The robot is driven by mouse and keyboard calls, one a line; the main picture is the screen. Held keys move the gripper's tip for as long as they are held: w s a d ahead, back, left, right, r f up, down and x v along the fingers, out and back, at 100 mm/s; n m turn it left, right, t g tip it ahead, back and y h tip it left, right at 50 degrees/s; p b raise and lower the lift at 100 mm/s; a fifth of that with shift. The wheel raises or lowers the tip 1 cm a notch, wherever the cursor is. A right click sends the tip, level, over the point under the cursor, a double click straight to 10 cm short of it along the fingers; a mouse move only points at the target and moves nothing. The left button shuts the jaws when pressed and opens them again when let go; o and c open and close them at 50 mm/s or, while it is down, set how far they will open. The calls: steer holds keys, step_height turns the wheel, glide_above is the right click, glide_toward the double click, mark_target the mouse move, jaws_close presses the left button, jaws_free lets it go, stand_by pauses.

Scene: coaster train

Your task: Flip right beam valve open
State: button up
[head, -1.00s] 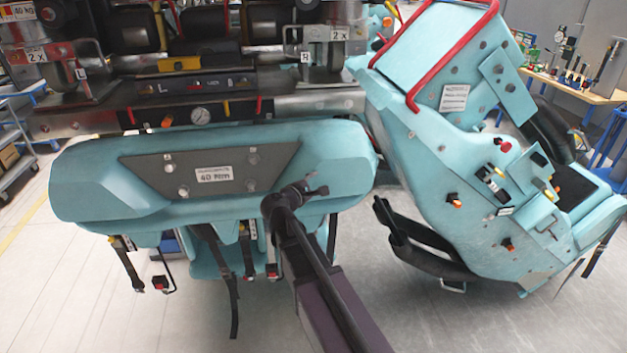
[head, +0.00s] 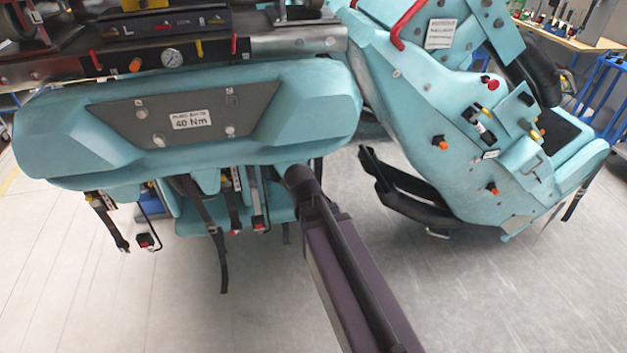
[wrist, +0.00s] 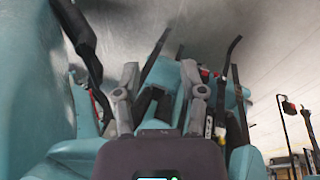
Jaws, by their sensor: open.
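A beam front (head: 70,130) in teal carries a grey "40 Nm" plate. Above it a steel rail (head: 290,42) bears a round gauge (head: 172,58), a yellow lever (head: 199,48) and a red lever (head: 233,43) right of the gauge, and another red lever (head: 95,60) left. I cannot tell which one is the right beam valve or whether it is open. In the head view my arm reaches under the beam's right end, and my gripper is hidden. In the wrist view my gripper (wrist: 160,72) is open, its fingers apart among teal parts and dark straps, holding nothing I can see.
Black straps (head: 205,215) and red buckles (head: 146,241) hang below the beam. A teal seat unit (head: 450,110) with a black curved bar (head: 410,190) stands close on the right. The floor (head: 110,310) in front is clear. A blue rack (head: 600,85) stands far right.

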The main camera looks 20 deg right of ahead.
steer(key=s+a+y, duration=0.1)
steer(key=s+a+f+m+g+y, duration=0.1)
steer(key=s, duration=0.1)
steer(key=s+a+f+m+y+b, duration=0.1)
steer(key=shift+s+a, duration=0.15)
stand_by(0.4)
